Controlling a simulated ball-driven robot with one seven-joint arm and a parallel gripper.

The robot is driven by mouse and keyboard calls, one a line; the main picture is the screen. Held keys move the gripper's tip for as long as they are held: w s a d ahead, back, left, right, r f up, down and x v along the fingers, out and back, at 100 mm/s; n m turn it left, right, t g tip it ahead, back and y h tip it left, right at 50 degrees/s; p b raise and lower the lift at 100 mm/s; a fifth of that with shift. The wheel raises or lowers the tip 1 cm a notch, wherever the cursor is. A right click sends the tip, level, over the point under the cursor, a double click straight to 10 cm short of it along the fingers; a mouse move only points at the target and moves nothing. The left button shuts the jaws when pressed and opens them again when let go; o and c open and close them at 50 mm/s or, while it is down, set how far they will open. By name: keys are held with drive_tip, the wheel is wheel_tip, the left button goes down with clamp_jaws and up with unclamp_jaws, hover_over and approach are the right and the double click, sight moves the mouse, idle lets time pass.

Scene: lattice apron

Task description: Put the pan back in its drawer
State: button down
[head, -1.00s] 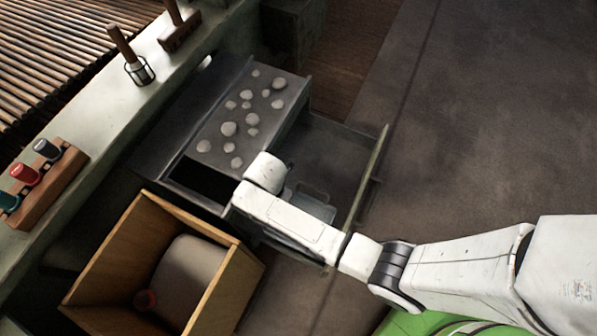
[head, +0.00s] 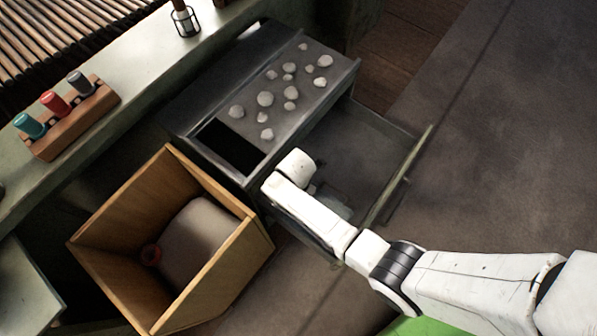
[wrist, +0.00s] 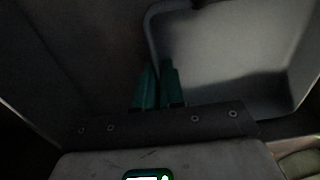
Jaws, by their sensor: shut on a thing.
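The pan (wrist: 235,50) is a grey, shallow, round-cornered tray in the upper right of the wrist view. My gripper (wrist: 157,70), with teal fingers, is shut on the pan's left rim. In the head view the drawer (head: 375,140) is pulled out from the dark unit, its front panel (head: 398,182) standing at the right. My arm reaches over this panel, and my gripper is down within the drawer's outline, mostly hidden by the arm. A pale patch of what looks like the pan (head: 338,209) shows beside the arm. Whether the pan touches the drawer floor cannot be told.
The dark unit's top (head: 225,75) carries several grey stones (head: 265,99). An open wooden box (head: 205,290) with a grey rounded thing inside stands at its lower left. A rack (head: 70,118) with coloured-top items sits on the ledge. Open floor (head: 500,150) lies to the right.

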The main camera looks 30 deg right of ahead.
drive_tip(key=shift+f, duration=0.15)
drive_tip(key=c, duration=1.2)
unclamp_jaws()
drive_tip(key=shift+c, duration=0.2)
wheel_tip(320, 180, up, 12)
drive_tip(key=p, duration=0.4)
drive_tip(key=shift+w+r+p, duration=0.15)
drive_tip(key=shift+r+p, duration=0.05)
drive_tip(key=shift+p, duration=0.2)
drive_tip(key=s+d+r+m, duration=0.4)
drive_tip(key=s+r+m, duration=0.3)
drive_tip(key=s+m, duration=0.2)
drive_tip(key=s+d+r+m+t, duration=0.1)
drive_tip(key=s+d+r+m, duration=0.4)
drive_tip(key=m, duration=0.8)
drive_tip(key=s+r, duration=0.2)
drive_tip(key=s, duration=0.2)
drive_tip(key=shift+d+r, duration=0.25)
